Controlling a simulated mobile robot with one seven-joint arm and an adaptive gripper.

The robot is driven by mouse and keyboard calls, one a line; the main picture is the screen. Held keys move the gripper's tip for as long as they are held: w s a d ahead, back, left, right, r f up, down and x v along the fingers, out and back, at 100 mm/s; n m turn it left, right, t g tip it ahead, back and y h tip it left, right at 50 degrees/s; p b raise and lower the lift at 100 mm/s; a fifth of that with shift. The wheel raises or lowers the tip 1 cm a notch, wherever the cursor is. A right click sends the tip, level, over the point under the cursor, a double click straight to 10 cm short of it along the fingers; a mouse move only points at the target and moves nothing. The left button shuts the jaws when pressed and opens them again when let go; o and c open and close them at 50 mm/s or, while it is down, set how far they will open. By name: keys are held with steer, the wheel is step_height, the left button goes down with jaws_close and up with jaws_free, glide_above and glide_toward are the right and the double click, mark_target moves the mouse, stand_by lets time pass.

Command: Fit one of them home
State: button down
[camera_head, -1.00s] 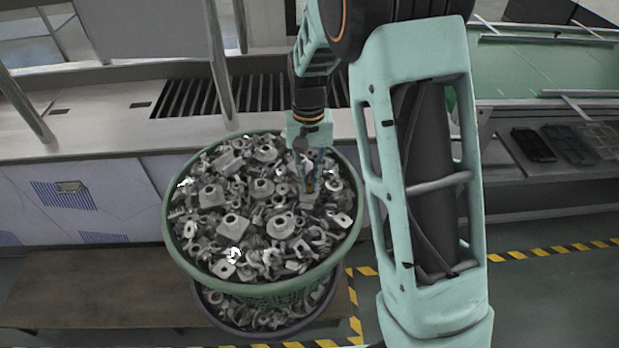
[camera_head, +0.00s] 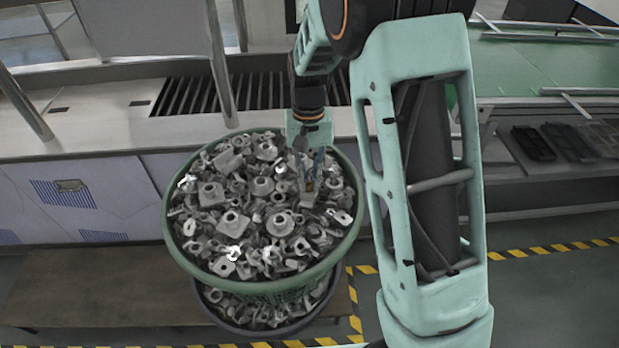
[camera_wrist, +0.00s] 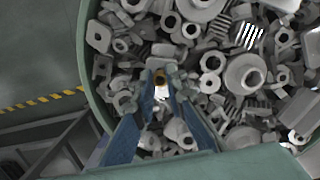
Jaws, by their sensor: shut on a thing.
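My gripper (camera_head: 309,183) points down into the right part of a round green basket (camera_head: 176,250) heaped with grey metal parts (camera_head: 233,222). The gripper is shut on this small part, low over the heap. The part is mostly hidden by the fingers, and I cannot tell whether it touches the parts below. The green basket rim (camera_wrist: 96,105) also shows in the wrist view.
A second, dark tub (camera_head: 225,322) of similar parts stands under the basket. Behind is a counter with a slotted grate (camera_head: 188,98). At right is a green-topped bench (camera_head: 540,70) with dark trays (camera_head: 533,143) on its shelf. Yellow-black tape (camera_head: 560,247) marks the floor.

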steer(key=shift+s+f, duration=0.1)
steer(key=shift+f, duration=0.3)
stand_by(0.7)
steer(key=c, duration=1.8)
jaws_free()
steer(key=shift+c, duration=0.2)
step_height(320, 180, up, 12)
steer(key=w, duration=0.1)
steer(key=shift+w, duration=0.3)
